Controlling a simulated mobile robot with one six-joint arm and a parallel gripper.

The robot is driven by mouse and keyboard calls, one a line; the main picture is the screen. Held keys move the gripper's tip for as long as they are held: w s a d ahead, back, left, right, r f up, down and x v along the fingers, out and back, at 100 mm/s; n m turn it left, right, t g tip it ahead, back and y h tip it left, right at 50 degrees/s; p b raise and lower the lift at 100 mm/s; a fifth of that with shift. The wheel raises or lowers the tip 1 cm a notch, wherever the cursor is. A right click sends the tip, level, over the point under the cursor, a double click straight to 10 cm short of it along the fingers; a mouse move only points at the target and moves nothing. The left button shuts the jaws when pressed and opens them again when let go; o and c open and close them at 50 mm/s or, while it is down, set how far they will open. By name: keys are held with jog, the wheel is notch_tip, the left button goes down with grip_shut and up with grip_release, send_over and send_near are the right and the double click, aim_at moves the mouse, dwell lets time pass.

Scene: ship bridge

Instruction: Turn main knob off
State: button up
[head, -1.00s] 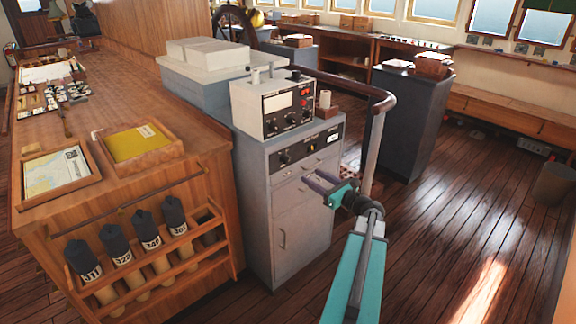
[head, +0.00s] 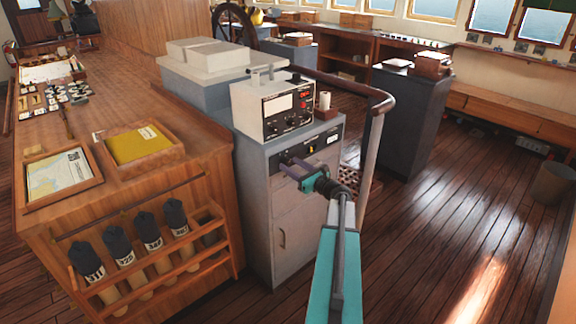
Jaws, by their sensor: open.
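The grey cabinet (head: 298,222) carries a black control panel (head: 334,138) with a small yellow part and a white label. A white-topped instrument box (head: 285,111) with small knobs, a meter and red parts stands on top. My gripper (head: 286,161), with dark fingers and a teal body, is open in front of the left part of the panel. The fingers overlap the place of the large dark knob at the panel's left, so the knob is mostly hidden. I cannot tell whether the fingers touch it, or which way it points.
A wooden chart table (head: 150,185) with trays and a rack of dark-capped rolls stands close on the left. A curved wooden handrail (head: 381,104) on a grey post rises right of the cabinet. A dark console (head: 405,125) stands behind.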

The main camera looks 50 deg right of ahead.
jog(key=shift+w, duration=0.65)
